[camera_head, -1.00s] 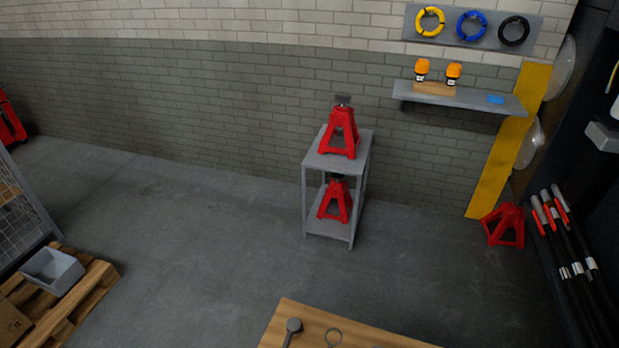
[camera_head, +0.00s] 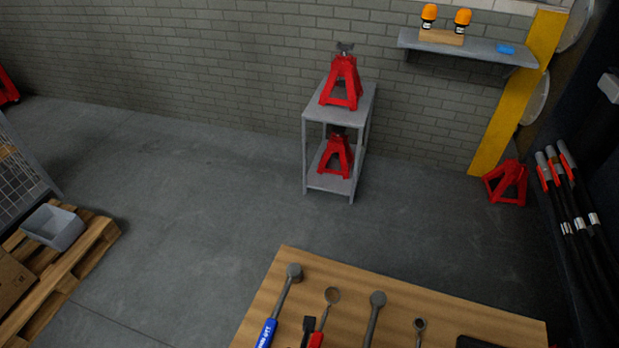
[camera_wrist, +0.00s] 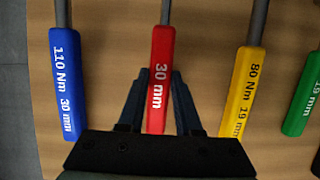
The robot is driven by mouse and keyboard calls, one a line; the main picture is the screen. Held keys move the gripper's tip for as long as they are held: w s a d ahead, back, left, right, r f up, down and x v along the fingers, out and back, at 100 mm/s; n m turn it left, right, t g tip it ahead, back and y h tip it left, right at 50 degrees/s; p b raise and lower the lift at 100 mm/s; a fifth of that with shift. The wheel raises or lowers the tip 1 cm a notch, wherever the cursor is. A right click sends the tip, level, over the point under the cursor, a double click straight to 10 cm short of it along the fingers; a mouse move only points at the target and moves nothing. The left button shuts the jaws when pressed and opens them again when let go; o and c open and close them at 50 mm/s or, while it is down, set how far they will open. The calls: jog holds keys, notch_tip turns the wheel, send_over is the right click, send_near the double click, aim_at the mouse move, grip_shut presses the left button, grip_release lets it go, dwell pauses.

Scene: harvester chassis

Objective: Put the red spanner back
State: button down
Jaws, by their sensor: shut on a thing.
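The red spanner (camera_wrist: 161,70), marked 30 mm, lies between the two fingers of my gripper (camera_wrist: 155,80) in the wrist view. My gripper is shut on its handle. In the head view, the ring head and the top of the red handle of the red spanner (camera_head: 332,296) show over the wooden table (camera_head: 475,308). Whether it touches the table or is lifted slightly, I cannot tell. The blue spanner (camera_wrist: 61,90) is to its left and the yellow spanner (camera_wrist: 241,92) to its right. The lower end of the red handle is hidden by my gripper.
A green-handled tool (camera_wrist: 303,95) lies further right. A grey shelf stand (camera_head: 310,112) with red jack stands is beyond the table. A pallet (camera_head: 92,245) with a grey bin (camera_head: 55,228) is at the left. Open floor lies between.

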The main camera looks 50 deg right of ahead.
jog(key=c, duration=0.5)
grip_release()
jog(key=v, duration=1.3)
jog(key=shift+p, duration=0.4)
